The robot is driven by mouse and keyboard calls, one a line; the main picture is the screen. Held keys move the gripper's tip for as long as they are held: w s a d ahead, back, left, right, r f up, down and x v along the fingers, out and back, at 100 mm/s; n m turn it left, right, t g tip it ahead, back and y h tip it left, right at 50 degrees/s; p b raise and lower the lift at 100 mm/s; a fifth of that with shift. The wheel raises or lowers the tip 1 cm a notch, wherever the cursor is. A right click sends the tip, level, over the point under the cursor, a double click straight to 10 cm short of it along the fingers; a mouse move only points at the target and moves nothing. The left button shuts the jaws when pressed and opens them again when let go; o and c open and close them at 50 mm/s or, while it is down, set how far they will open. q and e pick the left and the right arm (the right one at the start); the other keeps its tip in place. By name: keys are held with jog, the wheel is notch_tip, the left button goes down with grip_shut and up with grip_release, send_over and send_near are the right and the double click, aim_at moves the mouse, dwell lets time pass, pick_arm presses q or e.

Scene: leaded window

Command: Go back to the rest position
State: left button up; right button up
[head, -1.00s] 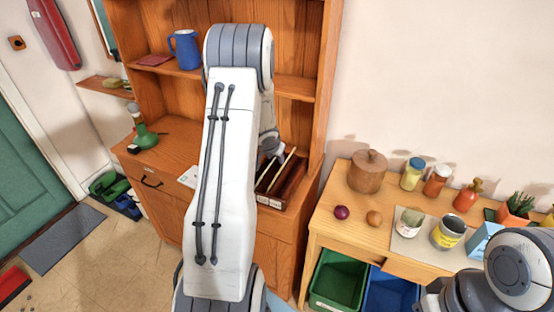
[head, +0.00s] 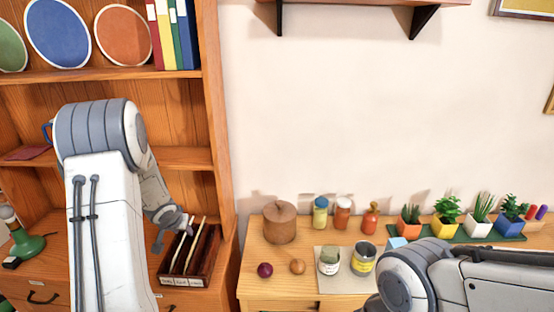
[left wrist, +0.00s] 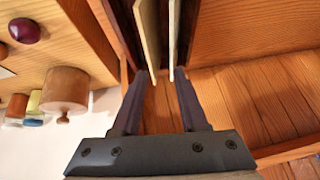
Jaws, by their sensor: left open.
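In the left wrist view the open fingers (left wrist: 160,74) point at the rack. Two thin pale panels (left wrist: 149,35) stand upright in the rack, their near ends close to the fingertips. I cannot tell whether the fingers touch them. The rack has small labels along its front. My right arm comes in at the lower right of the head view; its gripper is out of view.
The wooden cabinet (head: 215,120) has shelves with plates and binders above my left arm. A side table (head: 252,284) holds a brown lidded pot (head: 280,222), jars, cans and potted plants. A wall shelf (head: 350,3) hangs above. The wall between is clear.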

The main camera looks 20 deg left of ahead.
pick_arm(q)
jog(key=s+d+r+m+g+h+b, duration=0.1)
jog(key=s+d+r+m, duration=0.2)
jog(key=d, duration=1)
jog(key=s+d+r+m+g+b, duration=0.1)
jog(key=s+d+r, duration=0.25)
jog(key=d, duration=0.95)
jog(key=s+d+m+g+h, duration=0.1)
jog(key=s+d+m, duration=0.1)
jog(key=s+d, duration=0.2)
jog(key=s+d+r+m+g+b, duration=0.1)
jog(key=s+d, duration=0.4)
jog(key=s, duration=0.6)
jog(key=s+d+m+g+h, duration=0.1)
jog(key=s+d+m+g, duration=0.1)
jog(key=s+d, duration=0.3)
jog(key=s, duration=0.3)
jog(key=shift+r+m+h+b, duration=0.25)
jog(key=shift+m+h+b, duration=0.05)
jog(key=shift+m+b, duration=0.1)
